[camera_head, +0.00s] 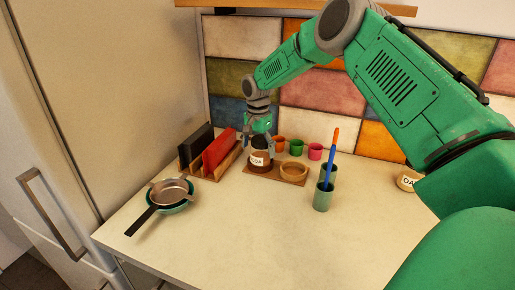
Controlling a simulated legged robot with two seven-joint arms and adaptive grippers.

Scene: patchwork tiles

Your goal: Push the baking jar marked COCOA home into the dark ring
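The dark brown COCOA jar (259,161) has a white label, of which only the last letters read clearly. It stands upright at the left part of a small wooden board (276,179). My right gripper (259,147) points down over the jar, with its fingers on both sides of the jar's dark top, seemingly shut on it. The dark ring cannot be made out apart from the jar's dark base, so how deep the jar sits cannot be told. A tan ring-like holder (293,171) stands beside it on the board. My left gripper is not in view.
Green cups (323,196) with a blue-and-orange tool stand right of the board. Small coloured pots (297,147) are behind it. A rack with red and black panels (217,151) and stacked pans (170,192) are at left. Another jar (408,180) is at right. The front counter is clear.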

